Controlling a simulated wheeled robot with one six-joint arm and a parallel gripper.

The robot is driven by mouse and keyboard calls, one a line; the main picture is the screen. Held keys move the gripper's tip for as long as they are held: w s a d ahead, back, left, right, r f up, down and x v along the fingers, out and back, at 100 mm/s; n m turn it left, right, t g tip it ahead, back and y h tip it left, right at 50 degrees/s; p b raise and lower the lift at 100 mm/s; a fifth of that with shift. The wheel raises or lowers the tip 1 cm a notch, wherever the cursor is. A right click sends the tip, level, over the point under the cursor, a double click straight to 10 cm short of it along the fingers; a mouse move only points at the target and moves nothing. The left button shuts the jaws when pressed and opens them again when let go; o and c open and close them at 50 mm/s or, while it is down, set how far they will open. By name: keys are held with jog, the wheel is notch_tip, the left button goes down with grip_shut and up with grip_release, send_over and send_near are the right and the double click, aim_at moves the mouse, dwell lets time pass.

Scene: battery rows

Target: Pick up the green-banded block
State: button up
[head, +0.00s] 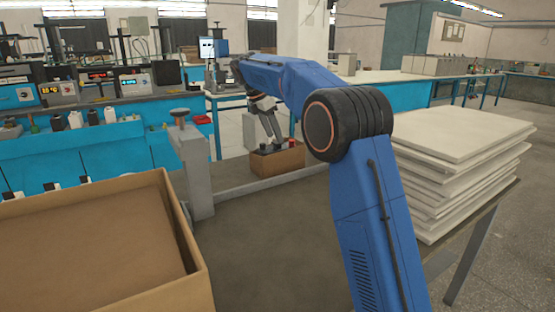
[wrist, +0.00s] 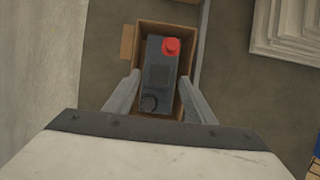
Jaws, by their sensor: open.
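A dark grey block with one red and one black round terminal (wrist: 161,73) sits in a small open cardboard box (wrist: 185,28) in the wrist view. No green band shows on the faces I can see. In the head view the small box (head: 280,163) stands on the table, and only the terminals and top of the block show over its rim. My gripper (wrist: 160,82) is open above the block, with one finger on each side of it. The fingertips overlap the box's side walls in the picture; I cannot tell their height or whether they touch.
A large, seemingly empty cardboard box (head: 95,250) stands at the front left. A grey metal post (head: 193,165) and low rail (head: 265,183) lie near the small box. A stack of pale sheets (head: 460,165) fills the right side.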

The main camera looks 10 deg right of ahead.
jog(key=shift+x, duration=1.45)
grip_shut()
jog(key=shift+r, duration=0.15)
